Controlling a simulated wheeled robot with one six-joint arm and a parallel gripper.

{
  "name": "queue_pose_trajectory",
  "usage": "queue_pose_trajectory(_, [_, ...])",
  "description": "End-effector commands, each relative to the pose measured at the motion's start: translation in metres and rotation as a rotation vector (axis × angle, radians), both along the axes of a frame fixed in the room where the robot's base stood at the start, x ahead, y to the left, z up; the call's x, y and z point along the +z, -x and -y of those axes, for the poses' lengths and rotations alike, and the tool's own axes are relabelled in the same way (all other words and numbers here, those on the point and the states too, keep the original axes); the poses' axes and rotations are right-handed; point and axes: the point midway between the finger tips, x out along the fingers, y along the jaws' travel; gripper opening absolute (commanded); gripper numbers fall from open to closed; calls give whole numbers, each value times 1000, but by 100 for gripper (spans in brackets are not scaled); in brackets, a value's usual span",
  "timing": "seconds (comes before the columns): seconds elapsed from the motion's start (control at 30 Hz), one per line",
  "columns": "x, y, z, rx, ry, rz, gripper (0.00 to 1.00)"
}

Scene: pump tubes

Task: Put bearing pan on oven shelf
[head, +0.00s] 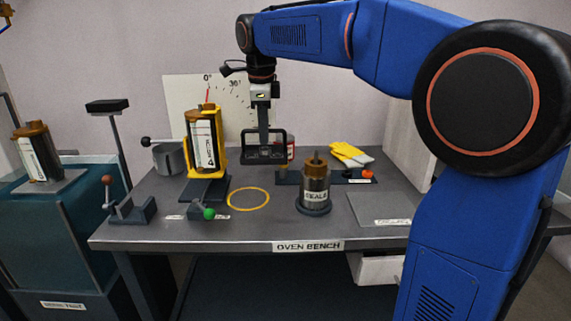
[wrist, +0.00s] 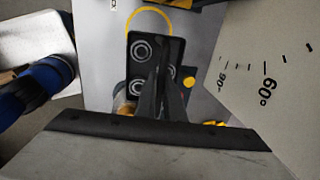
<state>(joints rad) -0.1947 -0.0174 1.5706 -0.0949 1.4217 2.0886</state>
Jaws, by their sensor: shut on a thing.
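The bearing pan (head: 264,157) is a small dark tray with an upright handle, held above the bench in the head view. In the wrist view the pan (wrist: 132,69) shows several round metal bearings in it. My gripper (head: 264,136) points down and is shut on the pan's handle; its fingers (wrist: 165,52) meet over the middle of the pan and hide part of it. The pan looks about level. I cannot make out an oven shelf for certain; a pale cabinet-like shape (head: 408,135) stands at the bench's right end, partly behind my arm.
On the oven bench (head: 270,232), a yellow ring (head: 248,208) marks a clear spot. A yellow stand with a brown-capped cylinder (head: 205,142) is left of the pan, and a labelled canister (head: 315,185) is at right front. Gloves (head: 350,154) lie behind; a flat grey plate (head: 375,208) is at right.

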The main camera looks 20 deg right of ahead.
Motion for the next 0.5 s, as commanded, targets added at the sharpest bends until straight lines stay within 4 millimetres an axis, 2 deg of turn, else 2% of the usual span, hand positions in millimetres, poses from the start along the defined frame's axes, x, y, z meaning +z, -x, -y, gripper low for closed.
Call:
queue_pose_trajectory(0.03, [-11,-1,-5,3,0,-2,0])
queue_pose_trajectory(0.2, [-37,-2,-12,1,-1,-3,0])
queue_pose_trajectory(0.5, [-85,-2,-13,1,-1,-3,0])
